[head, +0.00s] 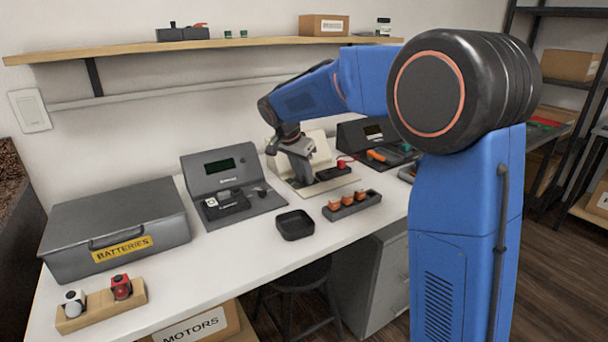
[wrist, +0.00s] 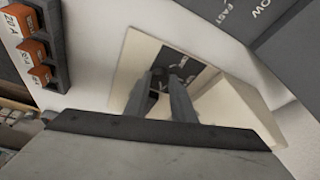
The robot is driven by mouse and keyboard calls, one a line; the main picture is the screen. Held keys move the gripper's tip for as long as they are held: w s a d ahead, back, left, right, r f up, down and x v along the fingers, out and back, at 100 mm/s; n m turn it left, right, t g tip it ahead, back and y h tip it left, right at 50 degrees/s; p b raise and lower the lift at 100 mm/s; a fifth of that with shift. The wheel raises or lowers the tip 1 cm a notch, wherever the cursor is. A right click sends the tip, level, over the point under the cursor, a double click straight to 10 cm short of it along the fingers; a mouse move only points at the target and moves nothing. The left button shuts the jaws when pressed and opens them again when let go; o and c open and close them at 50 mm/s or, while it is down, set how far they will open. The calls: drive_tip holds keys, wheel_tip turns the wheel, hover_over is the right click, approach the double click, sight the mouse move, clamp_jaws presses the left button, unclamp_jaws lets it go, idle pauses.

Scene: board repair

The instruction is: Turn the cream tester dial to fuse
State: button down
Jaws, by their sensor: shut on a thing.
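The cream tester (head: 322,148) stands at the middle back of the bench in the head view, with a dark block and a red part at its right side. In the wrist view its cream body (wrist: 136,62) surrounds a dark dial panel (wrist: 183,58) with white markings. My gripper (head: 303,181) reaches down onto the tester. In the wrist view my gripper (wrist: 162,80) has its fingers closed around the dark dial knob (wrist: 159,74) at the panel. The fingers hide much of the knob, and I cannot read where it points.
A rack of orange fuses (head: 350,208) stands in front of the tester, with an empty black tray (head: 294,225) to its left. A grey console (head: 222,163) is left of the tester, another (head: 368,132) right. A batteries case (head: 120,225) fills the left bench.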

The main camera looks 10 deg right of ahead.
drive_tip(key=shift+m, duration=0.3)
idle(0.4)
drive_tip(key=c, duration=1.5)
unclamp_jaws()
drive_tip(key=v, duration=1.7)
drive_tip(key=shift+w+a+r, duration=0.1)
drive_tip(key=shift+w+r, duration=0.05)
drive_tip(key=shift+r, duration=0.05)
